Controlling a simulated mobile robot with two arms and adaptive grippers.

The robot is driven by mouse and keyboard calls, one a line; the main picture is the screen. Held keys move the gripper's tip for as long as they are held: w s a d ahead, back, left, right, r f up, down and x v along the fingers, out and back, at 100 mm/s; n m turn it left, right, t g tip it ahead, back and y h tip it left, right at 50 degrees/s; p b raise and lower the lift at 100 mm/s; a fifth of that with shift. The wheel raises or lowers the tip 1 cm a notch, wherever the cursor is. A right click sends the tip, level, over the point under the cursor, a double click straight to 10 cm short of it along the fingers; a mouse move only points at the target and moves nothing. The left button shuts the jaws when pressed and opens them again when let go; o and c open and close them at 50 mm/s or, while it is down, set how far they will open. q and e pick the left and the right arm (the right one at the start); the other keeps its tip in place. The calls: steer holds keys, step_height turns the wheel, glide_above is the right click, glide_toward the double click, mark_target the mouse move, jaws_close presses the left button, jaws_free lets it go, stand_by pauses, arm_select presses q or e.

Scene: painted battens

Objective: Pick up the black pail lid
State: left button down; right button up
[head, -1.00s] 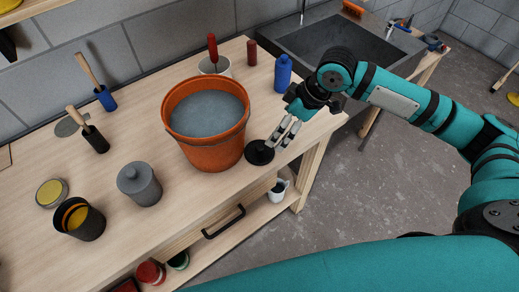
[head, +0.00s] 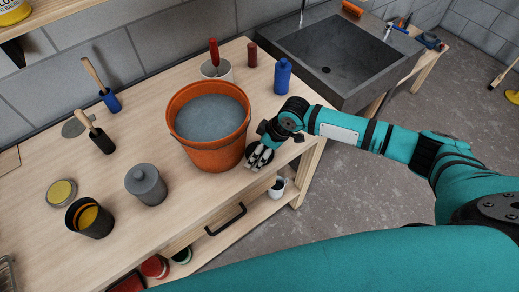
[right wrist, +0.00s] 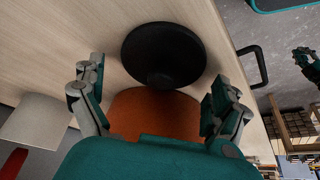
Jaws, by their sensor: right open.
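The black pail lid (right wrist: 165,45) lies on the wooden bench top near its front edge, a round dark disc with a raised knob. In the head view it is mostly hidden under my right gripper (head: 259,158). In the right wrist view my right gripper (right wrist: 158,105) is open and empty, its fingers apart on either side, with the lid just beyond them. The orange pail (head: 208,150), filled with grey, stands right beside the gripper; its orange side also shows in the right wrist view (right wrist: 150,108). Part of another teal gripper, apparently my left (right wrist: 304,60), shows at the right edge there; its jaws are unclear.
A grey lidded canister (head: 146,186) stands left of the pail. The drawer handle (head: 226,220) is on the bench front. The sink (head: 345,55) is at the back right.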

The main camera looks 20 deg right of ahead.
steer(key=c, duration=1)
